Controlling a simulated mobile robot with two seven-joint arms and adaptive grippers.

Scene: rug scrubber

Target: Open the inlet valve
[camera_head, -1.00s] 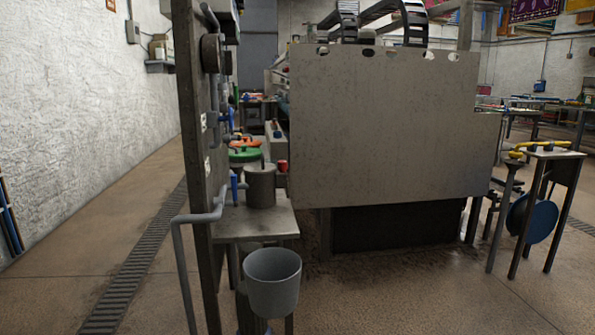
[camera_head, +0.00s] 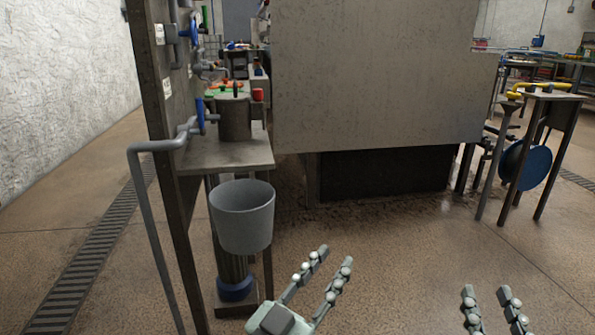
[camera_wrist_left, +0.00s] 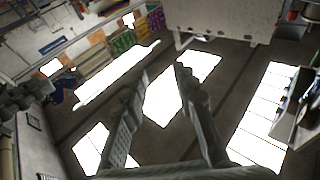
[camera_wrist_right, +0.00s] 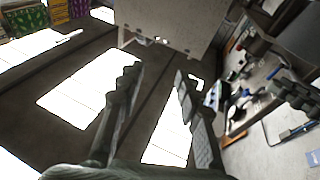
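Grey pipes with blue valve parts run along an upright panel (camera_head: 160,110) at the left of the head view. A blue lever-like handle (camera_head: 200,116) sits on the lower pipe, beside a metal pot (camera_head: 234,120). A blue handwheel (camera_head: 193,28) is higher up. The labels are too small to read, so I cannot tell which is the inlet valve. My left gripper (camera_head: 335,256) is open and empty, low and to the right of the panel, well apart from the valves. My right gripper (camera_head: 486,291) is open and empty farther right. Both pairs of spread fingers show in the wrist views.
A bent grey pipe (camera_head: 150,200) juts out at the left. A large metal cabinet (camera_head: 370,80) fills the middle. The floor in front of it is clear.

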